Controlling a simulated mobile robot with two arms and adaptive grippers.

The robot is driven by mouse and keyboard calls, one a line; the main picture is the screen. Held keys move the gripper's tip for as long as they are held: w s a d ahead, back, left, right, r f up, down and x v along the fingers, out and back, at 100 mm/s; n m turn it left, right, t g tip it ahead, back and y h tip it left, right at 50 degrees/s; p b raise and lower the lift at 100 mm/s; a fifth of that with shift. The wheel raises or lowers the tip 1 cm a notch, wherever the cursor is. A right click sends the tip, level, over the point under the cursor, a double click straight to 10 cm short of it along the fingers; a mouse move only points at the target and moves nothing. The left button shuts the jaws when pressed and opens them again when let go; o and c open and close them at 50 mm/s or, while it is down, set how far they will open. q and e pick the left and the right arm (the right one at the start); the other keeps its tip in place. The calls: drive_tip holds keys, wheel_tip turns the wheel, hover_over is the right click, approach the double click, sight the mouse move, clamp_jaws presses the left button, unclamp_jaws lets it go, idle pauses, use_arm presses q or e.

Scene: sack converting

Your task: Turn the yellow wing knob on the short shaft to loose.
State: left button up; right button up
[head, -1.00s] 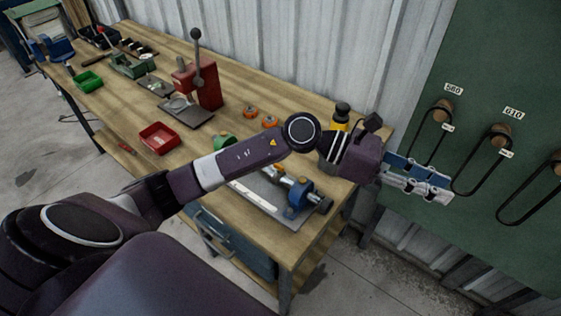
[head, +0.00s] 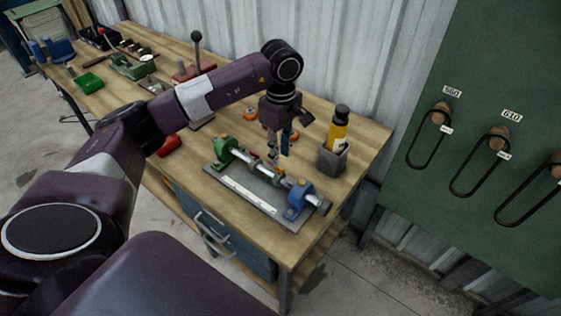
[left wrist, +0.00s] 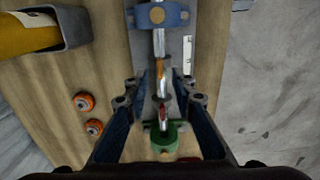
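The short shaft (head: 266,170) lies in a fixture on the bench, between a green block (head: 226,147) and a blue block (head: 299,194). A small yellow-orange wing knob (head: 280,171) sits on the shaft nearer the blue block; it also shows in the left wrist view (left wrist: 160,66). A red knob (left wrist: 163,112) is nearer the green block. My left gripper (head: 279,152) points down over the shaft. In the left wrist view its open fingers (left wrist: 162,82) lie either side of the shaft line, with nothing gripped. Contact with the knob cannot be told. My right gripper is out of view.
A grey holder (head: 333,160) with a yellow bottle (head: 338,127) stands right of the fixture. Orange rings (left wrist: 85,102) lie beside it. The grey base plate (head: 240,192) carries a white scale strip. A green board (head: 485,100) with hanging loops is at right.

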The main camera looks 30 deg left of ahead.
sight(280, 168)
use_arm(q)
wheel_tip(280, 168, down, 4)
drive_tip(key=shift+r+p, duration=0.1)
drive_tip(key=shift+p, duration=0.55)
drive_tip(key=shift+f, duration=0.6)
clamp_jaws()
